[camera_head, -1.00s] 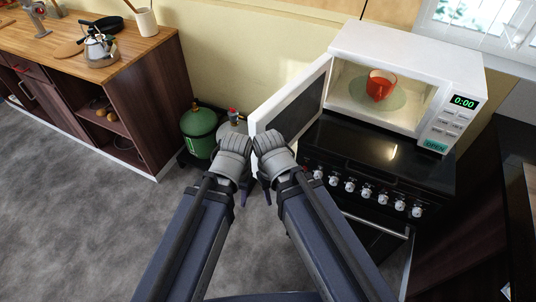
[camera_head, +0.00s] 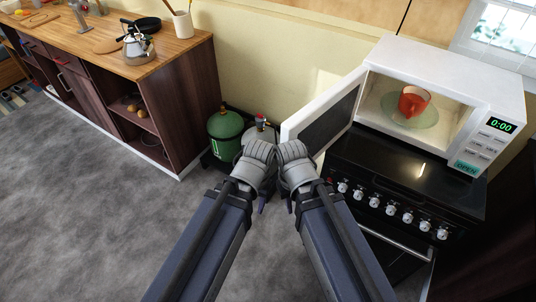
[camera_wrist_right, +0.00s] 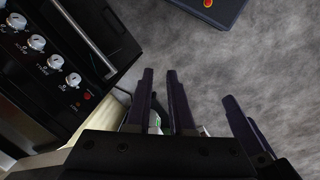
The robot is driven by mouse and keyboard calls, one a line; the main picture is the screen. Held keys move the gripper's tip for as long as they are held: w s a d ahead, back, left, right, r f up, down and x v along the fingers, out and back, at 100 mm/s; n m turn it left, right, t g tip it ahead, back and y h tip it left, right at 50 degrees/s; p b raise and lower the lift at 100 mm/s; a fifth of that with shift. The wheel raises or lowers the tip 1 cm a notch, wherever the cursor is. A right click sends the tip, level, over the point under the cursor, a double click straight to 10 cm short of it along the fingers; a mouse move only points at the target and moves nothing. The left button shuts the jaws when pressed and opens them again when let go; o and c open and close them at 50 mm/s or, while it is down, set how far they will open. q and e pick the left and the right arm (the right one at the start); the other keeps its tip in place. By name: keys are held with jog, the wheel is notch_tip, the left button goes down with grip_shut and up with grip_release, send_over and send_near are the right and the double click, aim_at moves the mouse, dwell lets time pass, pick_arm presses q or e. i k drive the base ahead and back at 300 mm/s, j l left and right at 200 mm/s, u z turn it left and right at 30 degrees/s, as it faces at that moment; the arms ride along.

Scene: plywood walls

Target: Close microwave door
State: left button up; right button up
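The white microwave (camera_head: 440,70) stands on the black stove at the right, its door (camera_head: 325,115) swung open toward the left. A red mug (camera_head: 413,101) is inside on a glass turntable (camera_head: 398,116). My right gripper (camera_head: 292,207) is below and left of the door's lower edge, apart from it. In the right wrist view its two dark fingers (camera_wrist_right: 161,82) point up with a narrow empty gap between them. My left gripper (camera_head: 262,206) is just left of the right one; its fingers are mostly hidden by the wrist.
The stove (camera_head: 405,178) has a row of white knobs on its front. A green gas cylinder (camera_head: 225,135) and a grey one (camera_head: 259,134) stand behind my grippers. A wooden-topped counter (camera_head: 165,45) is at the left. The grey floor at lower left is clear.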

aim_at(317, 125)
jog(key=k+j, duration=0.1)
jog(key=j, duration=1.1)
jog(key=k+j, duration=0.15)
jog(key=j, duration=0.45)
